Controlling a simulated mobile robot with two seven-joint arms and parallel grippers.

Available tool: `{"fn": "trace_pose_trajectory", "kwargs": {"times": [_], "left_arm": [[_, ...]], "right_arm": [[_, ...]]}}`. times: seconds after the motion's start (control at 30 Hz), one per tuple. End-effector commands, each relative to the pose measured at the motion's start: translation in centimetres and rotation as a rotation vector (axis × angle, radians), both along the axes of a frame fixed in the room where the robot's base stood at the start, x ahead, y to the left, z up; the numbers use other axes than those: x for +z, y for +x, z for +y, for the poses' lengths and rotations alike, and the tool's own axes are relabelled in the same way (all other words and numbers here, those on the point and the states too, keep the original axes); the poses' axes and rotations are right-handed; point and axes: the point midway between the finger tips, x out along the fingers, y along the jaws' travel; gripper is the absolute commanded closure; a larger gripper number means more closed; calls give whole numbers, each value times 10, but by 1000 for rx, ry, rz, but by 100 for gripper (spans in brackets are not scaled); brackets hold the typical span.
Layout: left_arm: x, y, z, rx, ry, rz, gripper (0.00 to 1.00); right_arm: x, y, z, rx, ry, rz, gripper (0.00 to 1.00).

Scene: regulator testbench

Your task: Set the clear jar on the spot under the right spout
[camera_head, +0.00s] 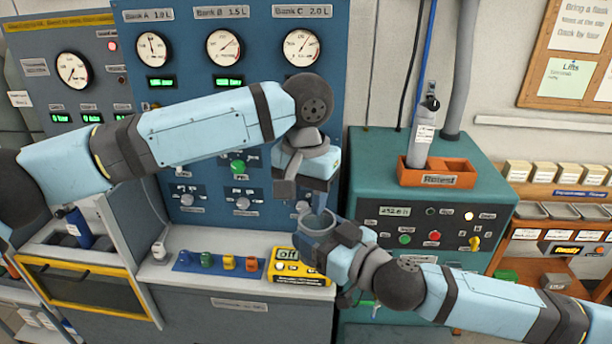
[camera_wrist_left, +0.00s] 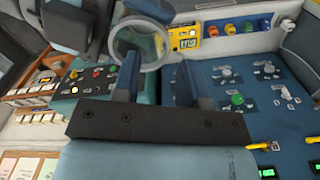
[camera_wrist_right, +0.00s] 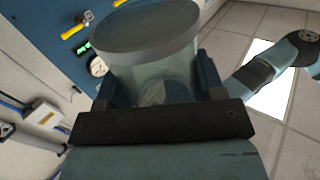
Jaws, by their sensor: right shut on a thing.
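The clear jar (camera_head: 318,221) is held upright or nearly so in my right gripper (camera_head: 324,240), in front of the blue panel. In the right wrist view the jar (camera_wrist_right: 152,50) fills the space between the two fingers. My left gripper (camera_head: 296,194) is just above the jar, pointing down. In the left wrist view its fingers (camera_wrist_left: 162,82) stand apart with nothing gripped, and the jar's round rim (camera_wrist_left: 140,42) shows beyond them, partly behind one finger. I cannot make out the right spout or the spot under it; the arms cover part of the panel.
A yellow box (camera_head: 300,270) and a blue strip with several coloured knobs (camera_head: 218,263) sit on the grey ledge below. A teal cabinet (camera_head: 470,206) with an orange tray (camera_head: 452,178) stands to the right. The blue panel (camera_head: 352,70) rises close behind both grippers.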

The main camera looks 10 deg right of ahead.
Motion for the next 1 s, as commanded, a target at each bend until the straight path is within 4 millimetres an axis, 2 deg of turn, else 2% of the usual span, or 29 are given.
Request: {"fn": "trace_pose_trajectory", "kwargs": {"times": [0.2, 0.4, 0.8, 0.97, 1.0], "left_arm": [[-41, 0, 0, 1, 0, 1, 61], [-63, 0, 0, 0, -1, -1, 61], [-70, 0, 0, 0, -2, -1, 61], [-70, 0, 0, 0, -2, -1, 97], [-70, 0, 0, -1, -3, -1, 100]], "right_arm": [[0, 0, 0, 0, 0, 0, 62], [0, 0, 0, 0, 0, 0, 62], [0, 0, 0, 0, 0, 0, 62], [0, 0, 0, 0, 1, -1, 62], [0, 0, 0, 0, 1, -1, 62]]}}
